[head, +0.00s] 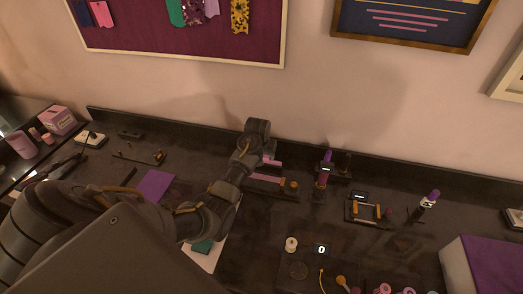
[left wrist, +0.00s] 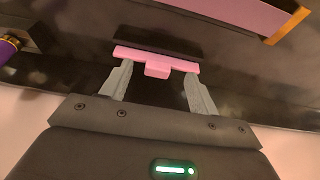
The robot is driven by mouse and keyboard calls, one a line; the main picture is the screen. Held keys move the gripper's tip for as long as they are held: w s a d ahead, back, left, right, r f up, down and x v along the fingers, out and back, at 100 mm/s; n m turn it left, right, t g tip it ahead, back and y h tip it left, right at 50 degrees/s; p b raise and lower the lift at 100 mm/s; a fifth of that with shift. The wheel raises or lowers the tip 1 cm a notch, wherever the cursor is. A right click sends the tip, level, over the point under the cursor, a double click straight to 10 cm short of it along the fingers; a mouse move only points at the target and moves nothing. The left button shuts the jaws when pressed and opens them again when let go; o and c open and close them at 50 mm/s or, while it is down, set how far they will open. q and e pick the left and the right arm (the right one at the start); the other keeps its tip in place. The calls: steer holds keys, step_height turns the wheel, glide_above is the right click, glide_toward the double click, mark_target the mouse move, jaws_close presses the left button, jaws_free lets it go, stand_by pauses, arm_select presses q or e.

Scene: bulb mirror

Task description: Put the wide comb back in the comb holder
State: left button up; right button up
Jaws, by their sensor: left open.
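My left gripper (head: 268,153) is at the back of the counter, left of centre in the head view. In the left wrist view its two fingers (left wrist: 157,73) are apart. A small pink piece (left wrist: 155,59) with a short tab lies at the fingertips, between or just beyond them, not clamped. It also shows in the head view (head: 271,161). In front of it is a longer pink bar (head: 265,178), whose orange end (left wrist: 286,26) shows in the wrist view. I cannot tell which pink piece is the wide comb or the holder. My right gripper is out of view.
To the right stand a dark post with a purple top (head: 326,158) and a small frame with yellow posts (head: 367,211). A purple sheet (head: 156,185) lies at left. Several small round items are at the front right, beside a purple-topped box (head: 497,262).

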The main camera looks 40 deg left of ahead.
arm_select(q)
steer(key=b+v, duration=0.1)
steer(key=v, duration=0.5)
steer(key=shift+r, duration=0.3)
steer(key=shift+s, duration=0.15)
